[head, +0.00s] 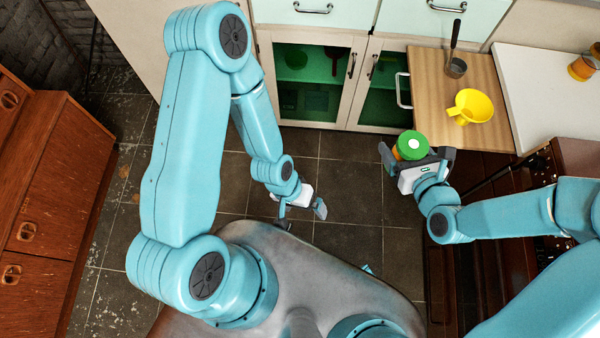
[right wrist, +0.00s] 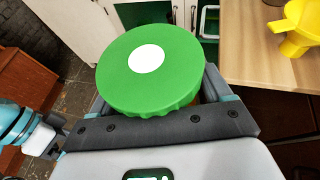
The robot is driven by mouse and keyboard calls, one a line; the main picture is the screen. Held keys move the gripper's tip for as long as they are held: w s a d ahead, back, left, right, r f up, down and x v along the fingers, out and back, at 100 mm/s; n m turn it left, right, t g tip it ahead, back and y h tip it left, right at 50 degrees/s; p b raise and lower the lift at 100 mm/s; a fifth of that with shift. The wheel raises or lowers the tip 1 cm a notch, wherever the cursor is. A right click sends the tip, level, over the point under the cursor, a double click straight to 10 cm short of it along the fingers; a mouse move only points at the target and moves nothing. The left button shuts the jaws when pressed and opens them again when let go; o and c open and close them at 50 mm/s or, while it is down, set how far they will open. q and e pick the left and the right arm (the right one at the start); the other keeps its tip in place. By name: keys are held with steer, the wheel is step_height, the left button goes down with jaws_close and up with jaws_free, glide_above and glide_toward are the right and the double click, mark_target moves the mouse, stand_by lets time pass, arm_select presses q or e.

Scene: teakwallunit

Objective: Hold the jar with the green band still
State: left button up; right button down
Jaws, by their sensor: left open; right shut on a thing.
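A jar (head: 411,146) with a wide green lid and a white dot on top is between the fingers of my right gripper (head: 416,156). The right gripper is shut on it, in front of the wooden counter's left edge. In the right wrist view the green lid of the jar (right wrist: 150,72) fills the middle, and its body is almost wholly hidden below; I cannot make out a separate green band. My left gripper (head: 302,209) is open and empty above the tiled floor, to the left of the jar and apart from it.
An amber jar (head: 582,68) stands on the white counter (head: 540,90) at right. Glass-doored cabinets (head: 312,80) stand behind. The floor between the grippers is clear.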

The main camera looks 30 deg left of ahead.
steer(key=shift+w, duration=0.1)
steer(key=shift+r, duration=0.1)
steer(key=shift+w+d+r, duration=0.1)
steer(key=shift+w+d, duration=0.05)
steer(key=shift+w, duration=0.05)
steer(key=w+d+r+m+t+h, duration=0.1)
steer(key=w+d+r+m+h, duration=0.2)
steer(key=d, duration=0.4)
steer(key=w+d+r+m+t+h, duration=0.2)
steer(key=w+d+r+m+h, duration=0.1)
steer(key=d+r+m+h, duration=0.2)
steer(key=d, duration=0.2)
steer(key=shift+w+d+h, duration=0.35)
steer(key=shift+d+h, duration=0.05)
